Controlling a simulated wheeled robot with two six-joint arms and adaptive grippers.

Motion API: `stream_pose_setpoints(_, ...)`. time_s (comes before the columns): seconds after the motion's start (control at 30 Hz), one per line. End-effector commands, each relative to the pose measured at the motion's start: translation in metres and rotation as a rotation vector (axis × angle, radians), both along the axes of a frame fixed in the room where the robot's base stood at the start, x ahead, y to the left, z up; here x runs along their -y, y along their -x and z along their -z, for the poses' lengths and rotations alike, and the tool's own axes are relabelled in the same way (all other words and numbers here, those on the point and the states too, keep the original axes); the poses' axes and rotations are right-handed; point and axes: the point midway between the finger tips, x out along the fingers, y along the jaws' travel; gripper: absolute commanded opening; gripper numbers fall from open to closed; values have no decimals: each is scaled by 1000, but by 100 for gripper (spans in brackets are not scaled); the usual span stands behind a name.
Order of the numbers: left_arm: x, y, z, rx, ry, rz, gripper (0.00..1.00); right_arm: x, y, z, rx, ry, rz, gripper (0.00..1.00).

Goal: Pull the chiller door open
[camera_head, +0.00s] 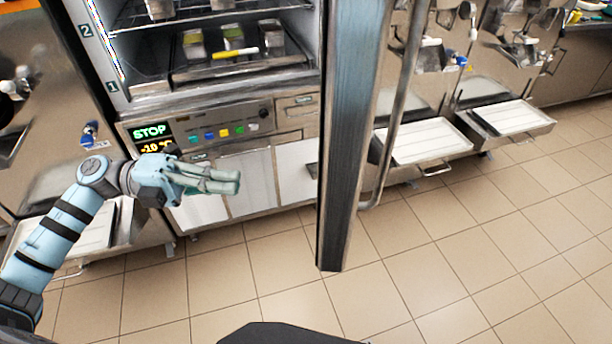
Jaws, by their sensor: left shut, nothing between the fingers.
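The chiller door (345,150) stands open, swung out toward me and seen nearly edge-on. Its long metal bar handle (407,90) is on the side facing right. The chiller's lit interior (215,40) shows to the left of the door, with wire shelves and several small containers. My left gripper (238,182) is shut and empty in front of the chiller's lower panels. It is left of the door and apart from it. My right gripper is not in view.
A control panel (205,131) with a STOP display and coloured buttons sits below the chiller opening. Machines with white trays (428,143) stand to the right of the door; another machine stands at the left. The tiled floor (470,250) at right is clear.

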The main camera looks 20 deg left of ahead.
Motion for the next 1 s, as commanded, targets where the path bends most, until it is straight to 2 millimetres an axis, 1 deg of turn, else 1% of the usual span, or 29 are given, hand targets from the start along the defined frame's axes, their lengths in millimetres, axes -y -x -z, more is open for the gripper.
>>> stream_pose_setpoints(0.17, 27, -6, -1, 2, 11, -2, 0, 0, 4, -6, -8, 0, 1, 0)
stream_pose_setpoints(0.4, 81, -17, -2, 0, 14, -4, 0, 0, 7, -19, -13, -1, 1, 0)
stream_pose_setpoints(0.5, 101, -21, -2, -1, 15, -6, 0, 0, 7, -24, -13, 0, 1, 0)
stream_pose_setpoints(0.6, 116, -24, -1, -2, 13, -6, 0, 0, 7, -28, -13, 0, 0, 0)
stream_pose_setpoints(0.77, 128, -26, 1, -2, 12, -7, 0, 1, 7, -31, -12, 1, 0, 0)
stream_pose_setpoints(1.0, 130, -27, 3, -3, 10, -8, 0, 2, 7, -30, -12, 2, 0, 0)
